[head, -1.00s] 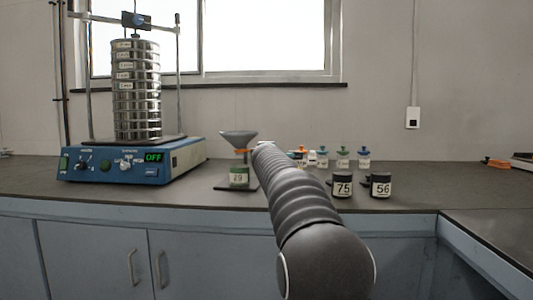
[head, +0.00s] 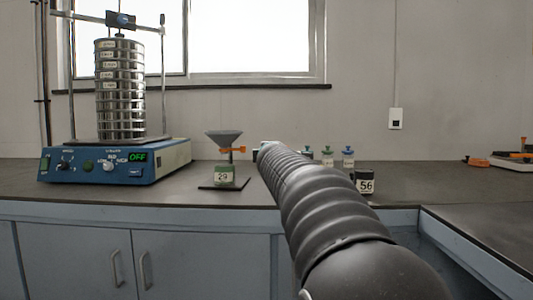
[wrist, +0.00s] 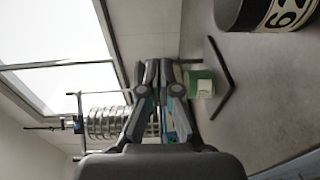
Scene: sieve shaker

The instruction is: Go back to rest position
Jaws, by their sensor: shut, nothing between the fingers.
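My gripper (wrist: 160,68) is shut and empty in the wrist view, its two fingers together. In the head view my arm reaches over the bench from the lower right, and the gripper is hidden beyond it. The sieve shaker (head: 110,160) stands at the left with its tall sieve stack (head: 120,90); its display reads OFF. The stack also shows sideways in the wrist view (wrist: 105,122). A grey funnel (head: 223,138) on a stand sits above a green jar labelled 29 (head: 224,177), just left of my arm's far end.
A black jar labelled 56 (head: 366,183) stands right of my arm. Small bottles (head: 348,157) stand behind it, some partly hidden by the arm. A large dark jar (wrist: 268,14) is close in the wrist view. The bench right of jar 56 is mostly clear. Orange items (head: 477,162) lie far right.

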